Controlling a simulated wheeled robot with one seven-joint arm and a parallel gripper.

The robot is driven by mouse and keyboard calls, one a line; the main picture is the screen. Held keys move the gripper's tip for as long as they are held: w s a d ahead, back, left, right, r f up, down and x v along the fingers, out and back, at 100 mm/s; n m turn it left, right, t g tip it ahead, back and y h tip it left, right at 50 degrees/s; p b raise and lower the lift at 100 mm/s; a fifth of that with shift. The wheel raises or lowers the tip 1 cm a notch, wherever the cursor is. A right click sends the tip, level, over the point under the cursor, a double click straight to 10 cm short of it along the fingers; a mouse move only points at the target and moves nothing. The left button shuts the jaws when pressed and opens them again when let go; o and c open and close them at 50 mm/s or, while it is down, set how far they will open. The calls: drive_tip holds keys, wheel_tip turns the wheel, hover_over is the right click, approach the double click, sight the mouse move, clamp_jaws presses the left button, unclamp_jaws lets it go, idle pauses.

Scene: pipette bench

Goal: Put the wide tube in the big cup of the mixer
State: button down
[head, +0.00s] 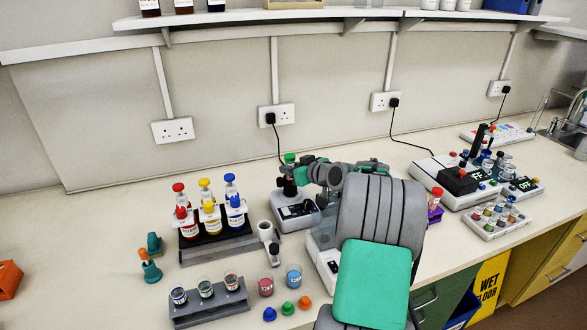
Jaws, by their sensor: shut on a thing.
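My gripper (300,175) is at the middle of the head view, in front of the back wall and over a small grey device (296,210) with a dark panel, which looks like the mixer. The gripper is shut on a tube with a green cap (289,158), apparently the wide tube. The cap shows above the fingers; most of the tube body is hidden. A dark part sits on top of the device, just below the fingers. I cannot tell the big cup clearly, or whether the tube touches it. My arm hides the right side of this area.
A rack of red, yellow and blue bottles (209,210) stands left of the device. A grey rack of jars (207,301), two small beakers and loose coloured caps lie in front. A white device (325,264) is partly behind my arm. More equipment (475,178) fills the right.

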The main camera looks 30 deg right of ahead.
drive_tip(key=shift+f, duration=0.2)
drive_tip(key=c, duration=1.1)
unclamp_jaws()
